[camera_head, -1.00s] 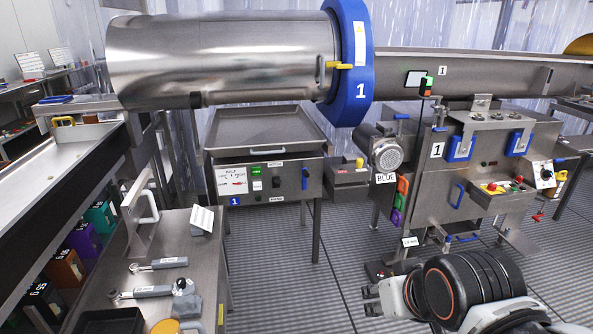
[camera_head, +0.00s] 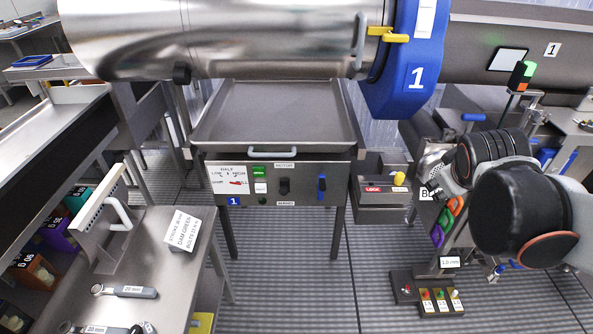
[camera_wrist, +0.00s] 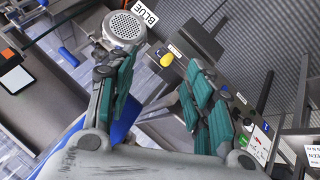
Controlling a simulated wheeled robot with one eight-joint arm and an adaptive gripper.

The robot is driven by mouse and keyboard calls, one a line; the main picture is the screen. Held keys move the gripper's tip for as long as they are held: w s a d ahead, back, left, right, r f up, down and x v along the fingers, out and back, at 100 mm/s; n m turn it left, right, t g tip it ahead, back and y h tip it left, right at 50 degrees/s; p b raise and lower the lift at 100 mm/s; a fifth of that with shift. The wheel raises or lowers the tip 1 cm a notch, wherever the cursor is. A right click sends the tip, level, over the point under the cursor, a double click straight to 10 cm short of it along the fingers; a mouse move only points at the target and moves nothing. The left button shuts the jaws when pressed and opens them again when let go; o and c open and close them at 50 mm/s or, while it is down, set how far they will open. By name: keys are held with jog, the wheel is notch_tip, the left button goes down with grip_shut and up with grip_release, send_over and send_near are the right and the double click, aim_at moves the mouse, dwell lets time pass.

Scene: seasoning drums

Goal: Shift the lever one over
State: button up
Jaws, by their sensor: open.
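The control panel (camera_head: 262,184) sits under the steel tray of drum 1. It carries a black lever (camera_head: 284,187) in the middle and a blue-handled lever (camera_head: 322,186) on the right. A placard (camera_head: 228,178) with a red lever mark is at its left. A small box with a yellow knob (camera_wrist: 167,59) shows beyond the fingers, and part of the panel is at the right.
A yellow-knobbed box (camera_head: 382,190) stands between panel and gripper. The drum with its blue ring (camera_head: 400,60) hangs above. A steel bench (camera_head: 140,260) with wrenches is at left. A button box (camera_head: 441,302) is at lower right. The floor before the panel is clear.

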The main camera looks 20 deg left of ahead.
jog(key=w+a+f+n+t+p, duration=0.15)
jog(key=w+a+n, duration=0.25)
jog(key=w, duration=0.5)
jog(key=n+t+y+b, duration=0.3)
jog(key=n+t+b, duration=0.15)
jog(key=n, duration=1.95)
send_near(283, 192)
jog(key=shift+g+y, duration=0.3)
jog(key=shift+g, duration=0.1)
jog(key=b+x, duration=0.1)
jog(key=x, duration=0.2)
jog(key=b+x, duration=0.1)
jog(key=x, duration=0.3)
jog(key=b+x, duration=0.2)
jog(key=x, duration=0.2)
jog(key=shift+w+d+r, duration=0.15)
jog(key=shift+w+r, duration=0.05)
jog(key=shift+w, duration=0.2)
grip_shut()
